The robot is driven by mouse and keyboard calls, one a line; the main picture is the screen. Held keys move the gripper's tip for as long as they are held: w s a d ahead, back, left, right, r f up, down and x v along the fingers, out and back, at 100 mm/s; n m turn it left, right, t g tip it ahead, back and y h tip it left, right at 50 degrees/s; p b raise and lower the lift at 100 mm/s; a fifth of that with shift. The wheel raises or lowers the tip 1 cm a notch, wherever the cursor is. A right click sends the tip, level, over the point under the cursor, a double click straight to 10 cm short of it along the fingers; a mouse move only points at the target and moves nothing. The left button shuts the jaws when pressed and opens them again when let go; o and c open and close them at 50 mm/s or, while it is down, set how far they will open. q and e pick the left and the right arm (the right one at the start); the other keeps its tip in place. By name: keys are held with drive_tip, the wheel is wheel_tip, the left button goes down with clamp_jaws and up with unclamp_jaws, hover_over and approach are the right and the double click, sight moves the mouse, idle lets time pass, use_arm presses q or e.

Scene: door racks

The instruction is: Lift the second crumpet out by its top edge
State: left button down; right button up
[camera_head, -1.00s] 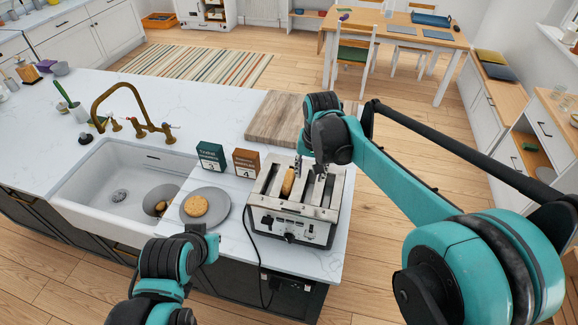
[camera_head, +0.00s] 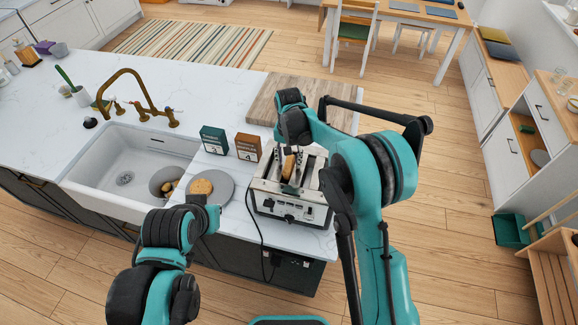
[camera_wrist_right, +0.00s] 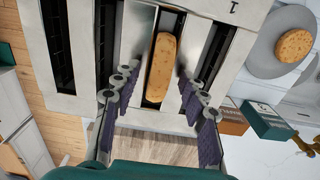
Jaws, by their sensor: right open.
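A crumpet (camera_head: 289,166) stands on edge in a slot of the silver toaster (camera_head: 291,208), its top edge showing above the slot. It also shows in the right wrist view (camera_wrist_right: 161,66). Another crumpet (camera_head: 201,187) lies flat on a grey plate (camera_head: 224,191) left of the toaster. My right gripper (camera_wrist_right: 157,108) is open, its two dark padded fingers on either side of the slot with the crumpet, apart from it. My left gripper (camera_head: 208,214) is in front of the plate; I cannot tell whether it is open.
A green card box (camera_head: 214,140) and a brown card box (camera_head: 247,147) stand behind the plate. A wooden board (camera_head: 290,98) lies behind the toaster. The sink (camera_head: 130,165) is at left, and a black cord (camera_head: 256,222) hangs over the counter's front edge.

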drive_tip(key=shift+f, duration=0.25)
clamp_jaws()
drive_tip(key=shift+d+r, duration=0.1)
drive_tip(key=shift+r, duration=0.05)
